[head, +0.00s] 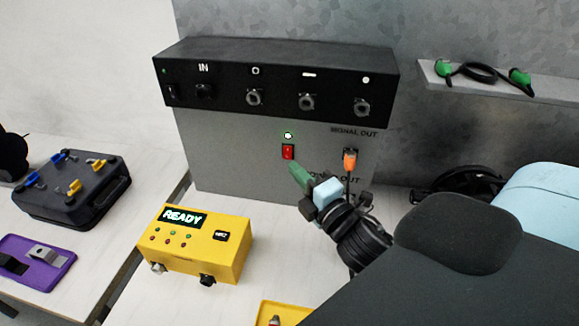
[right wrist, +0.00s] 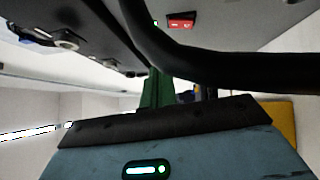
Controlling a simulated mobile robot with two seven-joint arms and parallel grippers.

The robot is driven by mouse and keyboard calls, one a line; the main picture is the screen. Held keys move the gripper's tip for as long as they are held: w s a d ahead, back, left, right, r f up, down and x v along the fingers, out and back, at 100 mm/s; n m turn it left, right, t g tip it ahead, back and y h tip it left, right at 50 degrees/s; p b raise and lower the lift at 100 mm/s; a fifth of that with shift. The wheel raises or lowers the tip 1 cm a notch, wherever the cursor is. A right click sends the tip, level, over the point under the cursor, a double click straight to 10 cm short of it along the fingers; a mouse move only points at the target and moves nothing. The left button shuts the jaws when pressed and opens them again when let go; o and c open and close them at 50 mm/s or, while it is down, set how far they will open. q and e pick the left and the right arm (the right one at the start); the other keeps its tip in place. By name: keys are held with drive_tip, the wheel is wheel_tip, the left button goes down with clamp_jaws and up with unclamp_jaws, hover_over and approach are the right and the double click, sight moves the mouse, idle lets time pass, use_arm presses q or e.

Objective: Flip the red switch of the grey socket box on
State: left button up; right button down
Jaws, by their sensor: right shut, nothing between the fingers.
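The grey socket box (head: 230,150) stands at the back of the bench, under a black panel. Its small red switch (head: 288,152) is on the front face, below a bright round light with a greenish rim (head: 288,135). The switch also shows at the top of the right wrist view (right wrist: 181,20); I cannot tell which way it is tipped. My right gripper (head: 300,174) is shut and empty, its green fingertips just below and right of the switch, apart from it in the picture. The green fingers (right wrist: 155,90) show in the right wrist view. My left gripper is not in view.
An orange plug (head: 349,161) sits in the box's right socket, close to my gripper. A black cable (right wrist: 220,68) crosses the right wrist view. A yellow READY box (head: 200,245) stands in front. A black case (head: 72,188) and purple tray (head: 40,262) lie left.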

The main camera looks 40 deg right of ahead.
drive_tip(key=s, duration=0.6)
drive_tip(key=shift+r, duration=0.3)
drive_tip(key=shift+a, duration=0.1)
